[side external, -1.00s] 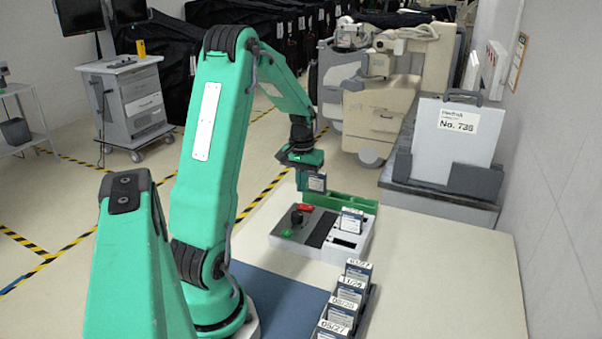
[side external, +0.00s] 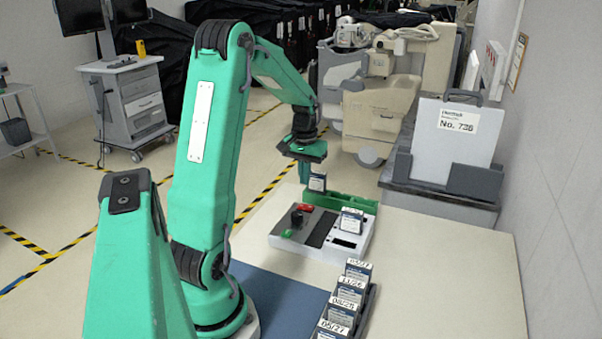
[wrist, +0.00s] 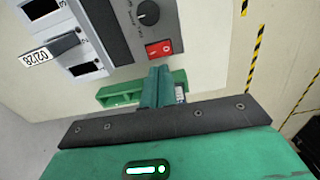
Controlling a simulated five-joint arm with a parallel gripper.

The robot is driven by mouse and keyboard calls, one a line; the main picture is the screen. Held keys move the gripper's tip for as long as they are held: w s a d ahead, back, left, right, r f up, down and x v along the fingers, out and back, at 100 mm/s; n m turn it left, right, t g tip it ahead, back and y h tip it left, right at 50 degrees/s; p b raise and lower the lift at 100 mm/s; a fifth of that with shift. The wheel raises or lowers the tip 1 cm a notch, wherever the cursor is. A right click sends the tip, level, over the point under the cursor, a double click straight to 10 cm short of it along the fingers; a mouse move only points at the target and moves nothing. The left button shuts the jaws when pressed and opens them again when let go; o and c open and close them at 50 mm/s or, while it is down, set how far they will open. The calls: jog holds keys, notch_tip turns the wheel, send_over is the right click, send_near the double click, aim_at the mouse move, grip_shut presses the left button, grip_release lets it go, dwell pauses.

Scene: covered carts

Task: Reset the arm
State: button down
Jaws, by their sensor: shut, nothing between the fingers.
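My gripper (side external: 303,177) is above the far left end of the charger, close to a small dark pack (side external: 317,183) with a white label. The pack stands at the left end of a green tray (side external: 352,202). In the wrist view my gripper's fingers (wrist: 160,72) are closed together and empty. A sliver of the pack (wrist: 180,92) shows beside them in the green tray (wrist: 120,94), mostly hidden. I cannot tell whether they touch.
The grey charger (side external: 285,243) has a black knob, a red switch (wrist: 159,48) and a pack labelled 02/26 (wrist: 40,56) in one slot. A rack of several dated packs (side external: 349,295) stands in front. The right side of the table is clear. A grey holder (side external: 474,181) stands behind.

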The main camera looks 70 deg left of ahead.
jog(key=d+r+m+t, duration=0.1)
jog(key=d+r+m, duration=0.1)
jog(key=d+r, duration=0.45)
jog(key=d+r+m+t, duration=0.1)
jog(key=d+r+m, duration=0.15)
jog(key=d, duration=0.65)
jog(key=s+d+r+m+t, duration=0.3)
jog(key=s+d, duration=0.5)
jog(key=d, duration=0.5)
jog(key=shift+d+r+m, duration=0.2)
jog(key=shift+d+m, duration=0.15)
jog(key=shift+m, duration=0.3)
jog(key=shift+s, duration=0.1)
